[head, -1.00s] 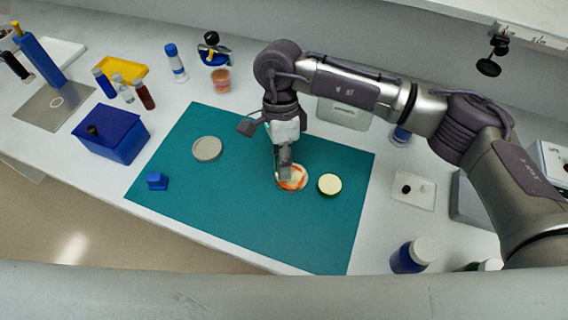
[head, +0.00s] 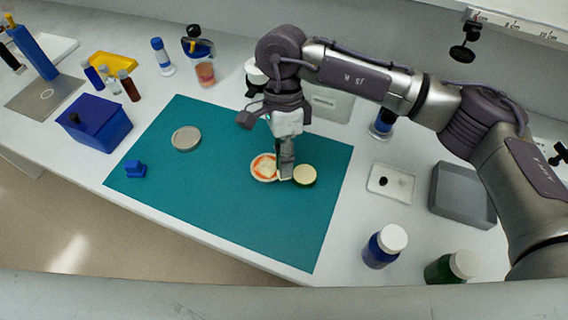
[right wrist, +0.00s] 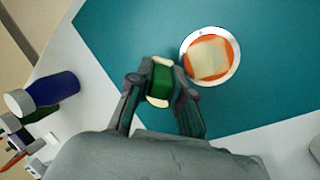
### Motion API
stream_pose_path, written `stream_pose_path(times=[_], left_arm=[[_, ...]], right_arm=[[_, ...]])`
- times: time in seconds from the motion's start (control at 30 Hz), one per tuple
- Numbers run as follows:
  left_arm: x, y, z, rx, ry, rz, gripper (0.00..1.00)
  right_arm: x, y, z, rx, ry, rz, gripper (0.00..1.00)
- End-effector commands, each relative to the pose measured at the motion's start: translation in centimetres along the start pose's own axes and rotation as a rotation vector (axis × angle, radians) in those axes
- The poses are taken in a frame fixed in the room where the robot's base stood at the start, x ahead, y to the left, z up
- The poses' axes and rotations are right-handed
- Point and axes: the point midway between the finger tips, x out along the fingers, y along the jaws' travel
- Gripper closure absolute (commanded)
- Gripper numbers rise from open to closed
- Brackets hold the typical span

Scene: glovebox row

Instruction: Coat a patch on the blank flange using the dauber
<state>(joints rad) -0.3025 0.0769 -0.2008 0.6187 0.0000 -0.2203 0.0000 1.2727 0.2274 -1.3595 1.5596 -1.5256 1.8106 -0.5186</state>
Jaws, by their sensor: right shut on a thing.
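My right gripper (head: 286,172) is low over the teal mat (head: 215,205), between two round things. In the right wrist view it is shut on a small green block (right wrist: 161,82) with cream at both ends, apparently the dauber. To its left in the head view lies a white-rimmed disc (head: 264,167) with an orange face and a cream square, apparently the flange. My left gripper is not in view.
A blue bin (head: 95,128) stands left of the mat. Bottles (head: 384,246) and a white tray (head: 391,184) stand on the right. The mat's front is clear.

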Motion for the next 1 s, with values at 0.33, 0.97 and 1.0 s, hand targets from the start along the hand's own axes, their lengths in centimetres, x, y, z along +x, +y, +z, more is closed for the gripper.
stream_pose_path(times=[0.33, 0.97, 1.0], left_arm=[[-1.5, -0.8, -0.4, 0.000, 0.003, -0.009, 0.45], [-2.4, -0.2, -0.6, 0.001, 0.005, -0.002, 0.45], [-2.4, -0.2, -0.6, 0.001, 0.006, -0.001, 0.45]], right_arm=[[-3.1, 1.1, 0.4, 0.006, -0.002, 0.000, 0.96], [-5.5, 2.0, 0.8, 0.012, -0.005, 0.000, 0.96], [-5.5, 2.0, 0.8, 0.012, -0.005, 0.000, 0.96]])
